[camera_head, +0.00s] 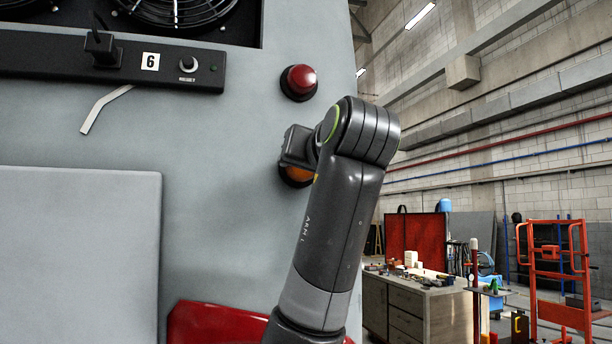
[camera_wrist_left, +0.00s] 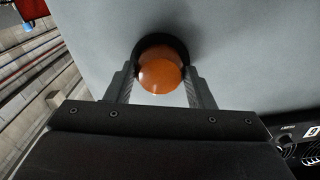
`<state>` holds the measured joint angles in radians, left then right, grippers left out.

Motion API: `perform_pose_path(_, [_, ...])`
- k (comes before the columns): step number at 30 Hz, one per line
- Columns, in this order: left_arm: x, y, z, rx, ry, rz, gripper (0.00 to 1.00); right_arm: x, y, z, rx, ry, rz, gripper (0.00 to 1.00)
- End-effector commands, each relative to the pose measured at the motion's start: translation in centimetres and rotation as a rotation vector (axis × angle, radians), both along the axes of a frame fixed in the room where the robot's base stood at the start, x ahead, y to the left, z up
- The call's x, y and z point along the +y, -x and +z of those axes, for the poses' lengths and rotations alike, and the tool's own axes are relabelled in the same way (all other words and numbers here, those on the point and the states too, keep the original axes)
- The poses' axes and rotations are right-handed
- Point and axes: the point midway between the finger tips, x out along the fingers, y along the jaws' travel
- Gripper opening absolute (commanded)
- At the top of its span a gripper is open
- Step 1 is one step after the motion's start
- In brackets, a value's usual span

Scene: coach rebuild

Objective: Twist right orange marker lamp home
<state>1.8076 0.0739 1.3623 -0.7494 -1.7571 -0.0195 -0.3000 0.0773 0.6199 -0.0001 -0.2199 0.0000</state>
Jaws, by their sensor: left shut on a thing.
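The right orange marker lamp (camera_head: 296,174) is an orange dome on the grey coach panel, below a red lamp. In the head view my left gripper covers much of it. In the left wrist view the orange lamp (camera_wrist_left: 160,72) sits in front of a black round base (camera_wrist_left: 162,42), with one finger on each side. My left gripper (camera_wrist_left: 160,80) is shut on the orange lamp; it also shows in the head view (camera_head: 293,160). The lamp's seating in its base cannot be told. My right gripper is in neither view.
The red lamp (camera_head: 299,82) in a black ring is just above. A black strip with a switch (camera_head: 188,64) and a label 6 is at upper left. A grey raised panel (camera_head: 80,250) and a red part (camera_head: 215,325) lie lower left. A workbench (camera_head: 415,300) stands well behind.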

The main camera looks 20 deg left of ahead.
Motion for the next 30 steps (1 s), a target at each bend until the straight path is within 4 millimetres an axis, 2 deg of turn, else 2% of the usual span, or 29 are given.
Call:
perform_pose_path(3, [0.0, 0.1, -0.2, 0.057, -0.093, 0.000, 0.26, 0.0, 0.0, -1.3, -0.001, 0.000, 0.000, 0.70])
perform_pose_path(15, [0.0, 0.1, -0.1, 0.250, -0.377, -0.001, 0.26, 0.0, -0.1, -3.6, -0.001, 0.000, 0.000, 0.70])
perform_pose_path(30, [0.0, 0.0, 0.1, 0.363, -0.544, -0.001, 0.26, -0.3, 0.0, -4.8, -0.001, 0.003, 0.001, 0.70])
